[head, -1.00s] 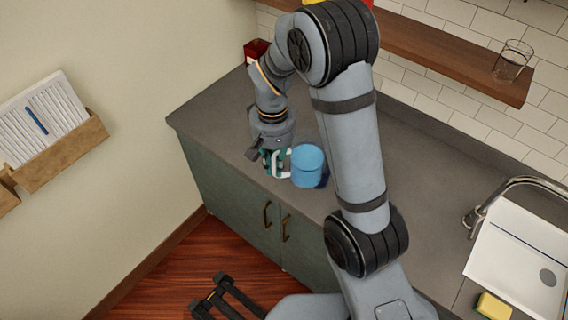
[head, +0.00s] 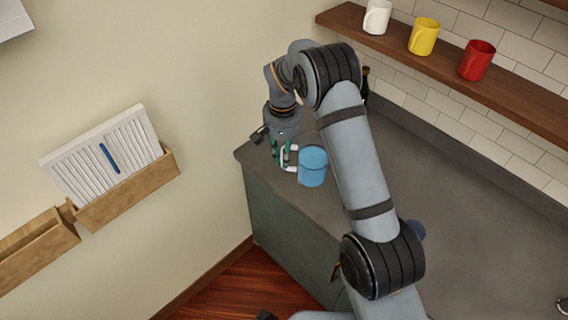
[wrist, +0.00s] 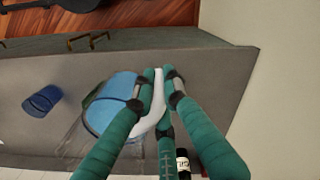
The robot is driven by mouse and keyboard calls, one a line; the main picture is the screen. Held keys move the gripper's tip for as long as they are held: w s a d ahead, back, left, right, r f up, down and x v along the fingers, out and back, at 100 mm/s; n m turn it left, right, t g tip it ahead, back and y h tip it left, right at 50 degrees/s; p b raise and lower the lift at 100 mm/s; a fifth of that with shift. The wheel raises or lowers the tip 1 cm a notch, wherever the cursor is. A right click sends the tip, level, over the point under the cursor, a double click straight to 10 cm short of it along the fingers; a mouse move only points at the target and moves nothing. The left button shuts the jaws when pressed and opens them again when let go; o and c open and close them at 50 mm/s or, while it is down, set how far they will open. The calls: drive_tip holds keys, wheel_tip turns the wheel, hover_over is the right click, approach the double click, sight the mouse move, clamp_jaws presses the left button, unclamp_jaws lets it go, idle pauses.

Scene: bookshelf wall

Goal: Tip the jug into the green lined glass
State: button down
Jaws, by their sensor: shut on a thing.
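The clear jug (head: 312,167) holds blue liquid and has a white handle. My gripper (head: 284,158) is shut on the handle at the jug's left side, near the counter's left end. In the wrist view, the green fingers of my gripper (wrist: 160,82) close around the white handle, and the jug (wrist: 105,105) is left of them. The jug is over the counter; whether it touches the surface I cannot tell. I see no green lined glass in either current view.
A dark blue cup (wrist: 41,101) stands on the grey counter (head: 460,210), partly hidden by my arm in the head view (head: 416,230). A dark bottle (head: 365,84) stands behind my arm. White, yellow and red mugs (head: 476,60) stand on the wooden shelf (head: 400,50). The right counter is mostly clear.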

sight(297, 167)
drive_tip(key=shift+d+r+m, duration=0.1)
drive_tip(key=shift+d+m, duration=0.2)
drive_tip(key=shift+d, duration=0.15)
drive_tip(key=shift+s+d+f+y, duration=0.1)
drive_tip(key=shift+d+f+y, duration=0.15)
drive_tip(key=shift+d+y, duration=0.3)
drive_tip(key=shift+a+f+y+b, duration=0.1)
drive_tip(key=shift+f+y+b, duration=0.2)
drive_tip(key=shift+b, duration=0.25)
drive_tip(key=d+f+y+b, duration=0.1)
drive_tip(key=b, duration=0.4)
drive_tip(key=d+y+b, duration=0.2)
drive_tip(key=b, duration=0.2)
drive_tip(key=shift+f+y+b, duration=0.25)
drive_tip(key=shift+f+b, duration=0.1)
drive_tip(key=shift+f, duration=0.05)
drive_tip(key=d+r+y+b, duration=0.1)
drive_tip(key=b, duration=0.1)
drive_tip(key=d+r+y+b, duration=0.1)
drive_tip(key=d+y+b, duration=0.1)
drive_tip(key=shift+s+t, duration=0.1)
drive_tip(key=shift+t, duration=0.2)
drive_tip(key=shift+d+r+y, duration=0.1)
drive_tip(key=shift+r+y, duration=0.2)
drive_tip(key=shift+a, duration=0.2)
drive_tip(key=shift+d+f+y+b, duration=0.45)
drive_tip(key=shift+d+y+b, duration=0.2)
drive_tip(key=shift+b, duration=0.9)
